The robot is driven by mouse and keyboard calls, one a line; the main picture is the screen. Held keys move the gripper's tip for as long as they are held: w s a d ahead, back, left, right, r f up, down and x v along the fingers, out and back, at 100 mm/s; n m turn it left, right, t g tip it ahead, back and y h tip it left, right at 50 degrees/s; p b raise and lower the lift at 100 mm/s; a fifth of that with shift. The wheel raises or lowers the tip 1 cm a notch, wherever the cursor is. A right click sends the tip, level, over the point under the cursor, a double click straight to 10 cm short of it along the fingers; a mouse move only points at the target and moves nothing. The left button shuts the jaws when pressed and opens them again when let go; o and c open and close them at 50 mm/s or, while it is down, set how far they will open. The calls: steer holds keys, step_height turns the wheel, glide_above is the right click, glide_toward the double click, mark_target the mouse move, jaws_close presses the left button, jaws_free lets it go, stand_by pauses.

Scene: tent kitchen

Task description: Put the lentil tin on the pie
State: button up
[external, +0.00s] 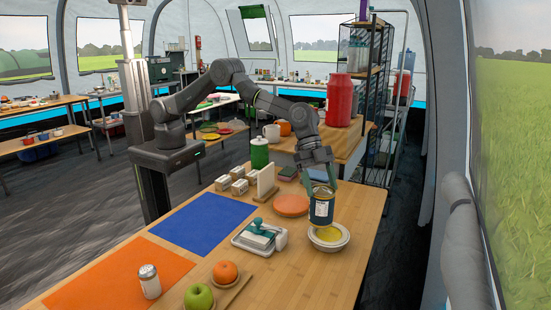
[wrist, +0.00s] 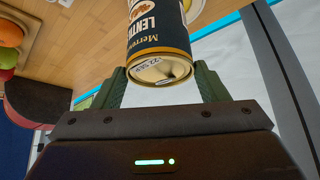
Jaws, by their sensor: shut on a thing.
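The lentil tin (external: 321,208) is dark blue with a cream label band and a metal end. My gripper (external: 322,182) is shut on it and holds it upright at the right side of the near table. In the wrist view the tin (wrist: 160,38) sits between the green fingers of my gripper (wrist: 162,80), its lettering partly readable. The pie (external: 327,235), yellow in a pale round dish, is directly below the tin. The tin hides part of the pie, and I cannot tell whether they touch. A yellow and white edge shows beside the tin in the wrist view.
Left of the pie are a green-and-white device (external: 258,237) on a tray and an orange disc (external: 291,205). The table's front right is clear.

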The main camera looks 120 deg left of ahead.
mark_target(319, 188)
steer(key=shift+f, duration=1.5)
steer(key=shift+f, duration=0.2)
steer(key=o, duration=1.7)
steer(key=shift+r+p, duration=0.2)
steer(key=shift+p, duration=0.1)
steer(key=b+v, duration=0.2)
steer(key=v, duration=1)
